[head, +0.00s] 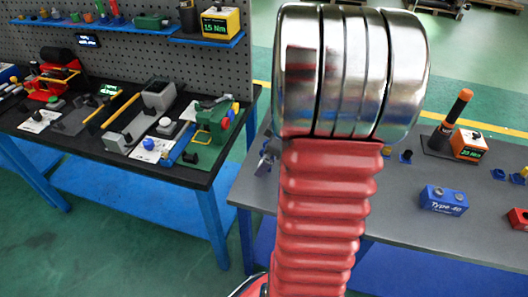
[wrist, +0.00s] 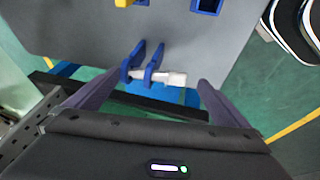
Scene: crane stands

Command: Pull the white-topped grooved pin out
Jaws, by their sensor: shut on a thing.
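The pin (wrist: 170,78), pale and white-ended, lies crosswise through two blue upright lugs (wrist: 138,65) in the wrist view. Its white end points right, and its other end is hard to make out behind the lugs. My gripper (wrist: 151,83) has one dark finger on each side of the pin and lugs, and it is shut on the pin. The exact contact at the fingertips is too small to tell. The pin still sits in the lugs.
A dark bench (head: 100,150) crowded with parts stands left. A gap of green floor separates the benches.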

